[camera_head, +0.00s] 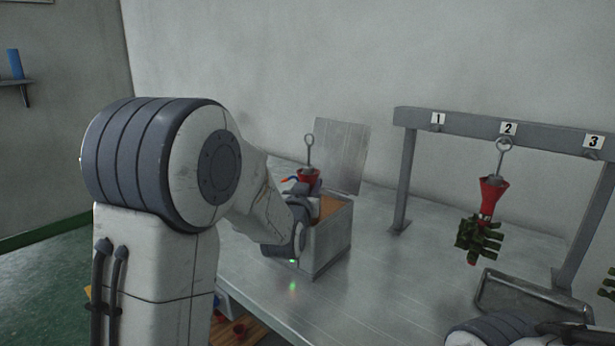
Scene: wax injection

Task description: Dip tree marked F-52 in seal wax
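A tree with a red cup (308,175) and a metal hook rod stands upright at the open metal box (336,240). Its lower part is hidden by my gripper and the box wall, so I cannot tell how deep it sits. My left gripper (306,188) is at the red cup and appears shut on it; my wrist hides most of the fingers. The box holds an orange-brown surface (330,206), and its lid (342,155) stands open behind. No F-52 mark is readable. My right arm shows at the bottom right; its gripper is out of view.
A grey rack (470,124) has places marked 1, 2 and 3. A red-cupped green tree (480,238) hangs at 2; green parts (608,284) show at the right edge. Place 1 is empty. A metal tray (520,292) lies under the rack. The table's middle (400,280) is clear.

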